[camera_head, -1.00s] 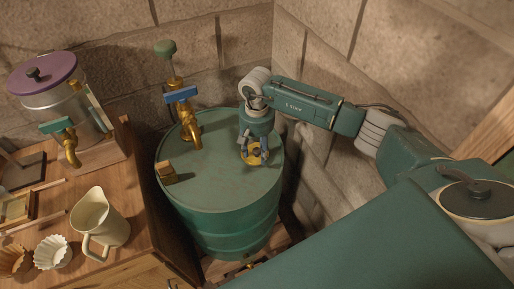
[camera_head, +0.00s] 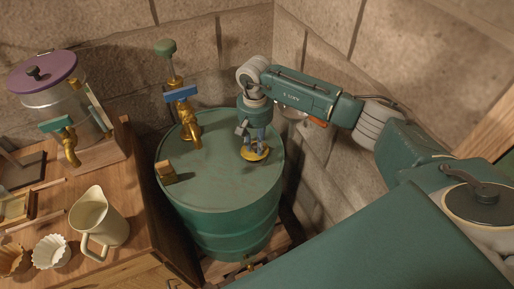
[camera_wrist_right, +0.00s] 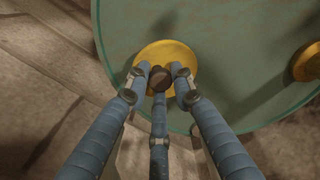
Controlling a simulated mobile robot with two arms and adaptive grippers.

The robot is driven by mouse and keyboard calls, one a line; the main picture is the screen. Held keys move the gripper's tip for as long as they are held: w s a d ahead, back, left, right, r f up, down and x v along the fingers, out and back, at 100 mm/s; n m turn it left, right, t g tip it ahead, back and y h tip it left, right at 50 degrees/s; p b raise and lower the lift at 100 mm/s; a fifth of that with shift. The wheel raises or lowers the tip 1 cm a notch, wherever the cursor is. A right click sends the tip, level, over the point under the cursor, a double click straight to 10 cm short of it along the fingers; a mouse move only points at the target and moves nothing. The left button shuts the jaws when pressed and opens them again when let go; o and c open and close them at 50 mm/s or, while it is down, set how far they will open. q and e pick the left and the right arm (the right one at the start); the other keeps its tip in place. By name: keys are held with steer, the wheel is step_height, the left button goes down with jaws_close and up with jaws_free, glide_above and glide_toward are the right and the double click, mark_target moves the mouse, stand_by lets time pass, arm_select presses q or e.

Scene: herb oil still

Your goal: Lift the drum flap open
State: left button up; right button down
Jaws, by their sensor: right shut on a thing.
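The green drum (camera_head: 222,180) stands upright in the corner. Its flap (camera_head: 258,156) is a round yellow disc near the right part of the drum top, and it looks flat there. My right gripper (camera_head: 255,142) reaches down over the flap from above. In the right wrist view its blue fingers (camera_wrist_right: 160,80) are shut around the dark knob in the middle of the yellow flap (camera_wrist_right: 180,52). The fingers hide part of the knob and flap, and I cannot tell whether the flap is raised at all. My left gripper is not in view.
A brass tap with a blue handle (camera_head: 181,94) rises at the back of the drum top. A small brass block (camera_head: 166,172) sits at its left. A wooden counter at left holds a cream jug (camera_head: 97,222) and a purple-lidded pot (camera_head: 45,78). Block walls stand close behind and right.

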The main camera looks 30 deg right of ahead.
steer(key=shift+w+r, duration=0.65)
steer(key=shift+w, duration=0.05)
steer(key=shift+w+r+b, duration=0.25)
steer(key=shift+w+b, duration=0.25)
steer(key=shift+b, duration=0.1)
steer(key=shift+w+r, duration=0.1)
steer(key=shift+r, duration=0.15)
steer(key=shift+w+b, duration=0.35)
steer(key=shift+b, duration=0.3)
steer(key=shift+w+r+b, duration=0.25)
steer(key=shift+b, duration=0.1)
steer(key=c, duration=1.7)
jaws_free()
steer(key=shift+s+f, duration=0.1)
steer(key=o, duration=0.3)
steer(key=shift+w+f, duration=0.2)
steer(key=shift+f, duration=0.05)
steer(key=shift+w+f, duration=0.15)
steer(key=shift+w, duration=0.1)
steer(key=shift+s+r, duration=0.1)
steer(key=shift+r, duration=0.1)
steer(key=shift+d, duration=0.1)
